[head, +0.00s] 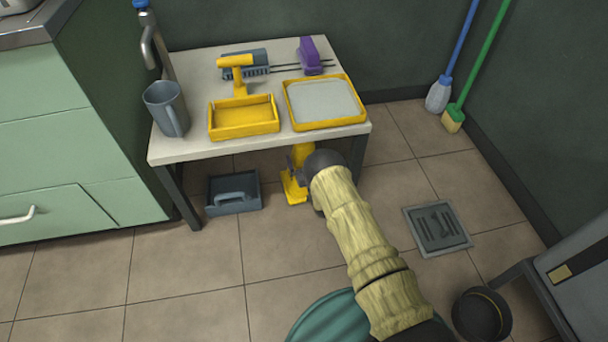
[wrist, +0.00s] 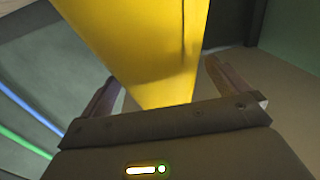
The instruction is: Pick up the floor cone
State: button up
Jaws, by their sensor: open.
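The yellow floor cone (head: 294,188) stands on the tiles under the front edge of the low table, partly hidden by my arm and gripper in the head view. In the wrist view the yellow cone (wrist: 145,45) fills the upper middle, very close. My gripper (wrist: 165,85) is open, with one finger on each side of the cone. I cannot tell whether either finger touches it. In the head view the gripper (head: 300,165) is mostly hidden behind my own wrist.
The low table (head: 190,149) stands over the cone and holds a yellow dustpan (head: 243,129), a yellow tray (head: 354,118), a grey jug (head: 168,110) and a purple item (head: 311,55). A dark caddy (head: 233,205) is left of the cone. A floor drain (head: 437,241) lies to the right.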

jog(key=b+x, duration=0.1)
jog(key=x, duration=0.1)
jog(key=shift+w+a, duration=0.15)
jog(key=shift+w, duration=0.2)
jog(key=c, duration=1.7)
notch_tip(320, 180, up, 10)
jog(key=p, duration=0.6)
